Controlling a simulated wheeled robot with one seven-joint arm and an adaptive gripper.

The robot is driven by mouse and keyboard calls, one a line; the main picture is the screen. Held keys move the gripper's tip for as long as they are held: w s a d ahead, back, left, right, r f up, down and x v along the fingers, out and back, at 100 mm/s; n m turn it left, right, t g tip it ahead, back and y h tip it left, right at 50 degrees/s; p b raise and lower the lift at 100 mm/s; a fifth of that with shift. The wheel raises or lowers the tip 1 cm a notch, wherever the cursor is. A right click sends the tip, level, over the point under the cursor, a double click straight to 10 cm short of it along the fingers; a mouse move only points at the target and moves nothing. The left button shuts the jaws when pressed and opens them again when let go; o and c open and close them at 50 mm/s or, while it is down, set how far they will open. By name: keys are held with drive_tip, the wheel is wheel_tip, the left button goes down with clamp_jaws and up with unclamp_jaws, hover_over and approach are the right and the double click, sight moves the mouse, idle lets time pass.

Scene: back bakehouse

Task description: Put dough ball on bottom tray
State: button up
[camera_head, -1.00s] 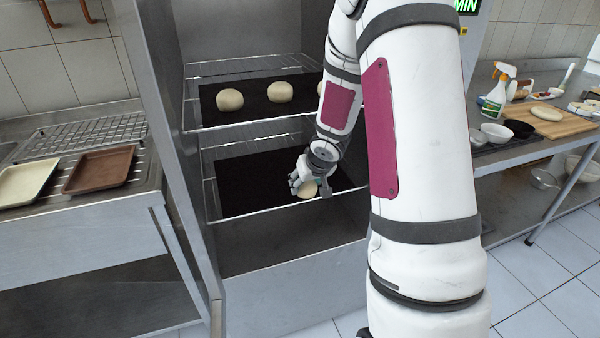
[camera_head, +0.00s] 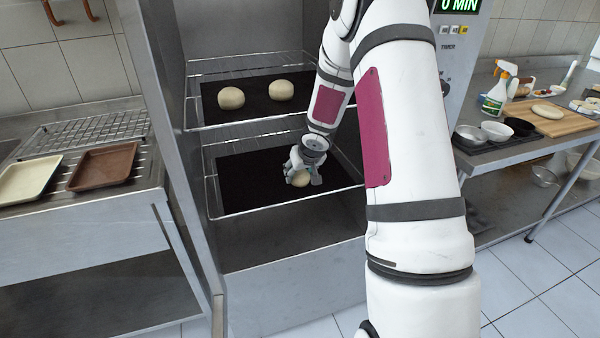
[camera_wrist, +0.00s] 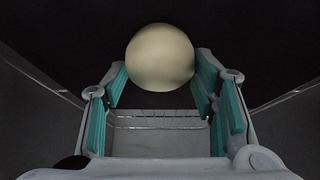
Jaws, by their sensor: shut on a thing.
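My gripper (camera_head: 303,178) is over the bottom tray, inside the open oven or proofing cabinet. It is shut on a pale dough ball (camera_head: 300,179). In the wrist view the dough ball (camera_wrist: 160,57) sits between the teal-padded fingers (camera_wrist: 161,80). The bottom tray is a dark sheet (camera_head: 245,183) on the lower wire rack, with no other dough seen on it. I cannot tell whether the ball touches the tray.
The cabinet's side wall (camera_head: 160,130) stands left. Baking trays (camera_head: 103,167) lie on the left counter. The right bench holds bowls (camera_head: 496,131) and a spray bottle (camera_head: 495,98).

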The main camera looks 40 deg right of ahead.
drive_tip(key=o, duration=1.2)
drive_tip(key=shift+f, duration=0.15)
